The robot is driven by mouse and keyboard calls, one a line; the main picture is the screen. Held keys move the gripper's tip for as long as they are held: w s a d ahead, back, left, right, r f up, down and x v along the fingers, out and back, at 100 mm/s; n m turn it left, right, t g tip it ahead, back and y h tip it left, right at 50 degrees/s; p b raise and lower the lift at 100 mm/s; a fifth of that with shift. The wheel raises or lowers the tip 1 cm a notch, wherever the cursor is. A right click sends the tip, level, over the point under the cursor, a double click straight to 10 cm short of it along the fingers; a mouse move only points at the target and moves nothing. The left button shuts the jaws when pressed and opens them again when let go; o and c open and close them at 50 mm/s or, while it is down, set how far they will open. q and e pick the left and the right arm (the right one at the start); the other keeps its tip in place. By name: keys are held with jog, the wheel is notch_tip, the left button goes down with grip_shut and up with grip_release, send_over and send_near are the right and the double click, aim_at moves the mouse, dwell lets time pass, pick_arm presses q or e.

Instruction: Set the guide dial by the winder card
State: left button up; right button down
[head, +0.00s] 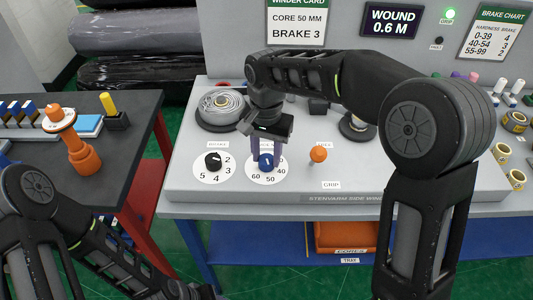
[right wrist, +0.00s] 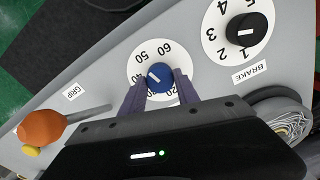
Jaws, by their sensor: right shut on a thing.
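The guide dial is a blue knob (head: 266,161) on a white disc with numbers including 40, 50 and 60. It also shows in the right wrist view (right wrist: 159,75), where its white mark points toward about 50. My right gripper (right wrist: 161,92) is shut on this knob, one finger on each side. In the head view it reaches down from above. The winder card (head: 296,25) on the back panel reads CORE 50 MM and BRAKE 3; its top is cut off. My left arm shows at the lower left, its gripper out of frame.
A black brake dial (head: 213,161) stands left of the guide dial, its mark seemingly toward 3. An orange-knobbed grip lever (head: 318,154) is close on the right.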

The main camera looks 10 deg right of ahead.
aim_at(267, 158)
dwell(0.4)
jog(key=c, duration=0.9)
grip_release()
jog(key=shift+r, duration=0.15)
notch_tip(267, 158, up, 8)
jog(key=shift+f, duration=0.2)
